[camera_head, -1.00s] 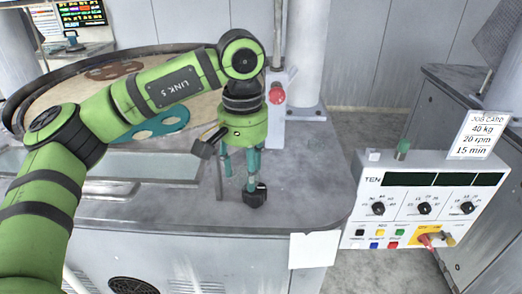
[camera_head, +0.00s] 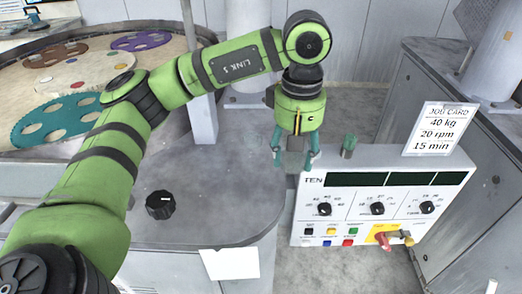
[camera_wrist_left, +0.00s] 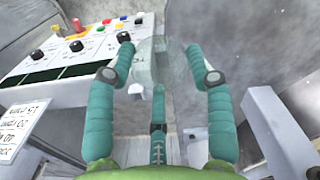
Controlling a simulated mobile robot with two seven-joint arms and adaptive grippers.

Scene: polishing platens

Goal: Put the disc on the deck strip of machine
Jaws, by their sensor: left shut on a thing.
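My left gripper (camera_head: 295,162) hangs fingers down just right of the machine's deck edge, before the control panel. In the left wrist view its teal fingers (camera_wrist_left: 158,70) stand apart around a pale grey, see-through-looking round piece (camera_wrist_left: 155,62), seemingly the disc. They are shut on it. In the head view the piece is hard to make out between the fingers. The machine's grey deck strip (camera_head: 230,185) lies left of the gripper, between the round platen and the deck's front edge. My right gripper is not in view.
A black knob (camera_head: 160,204) stands on the deck. A teal carrier (camera_head: 55,120) and a purple carrier (camera_head: 140,41) lie on the platen. The deck's right part is clear.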

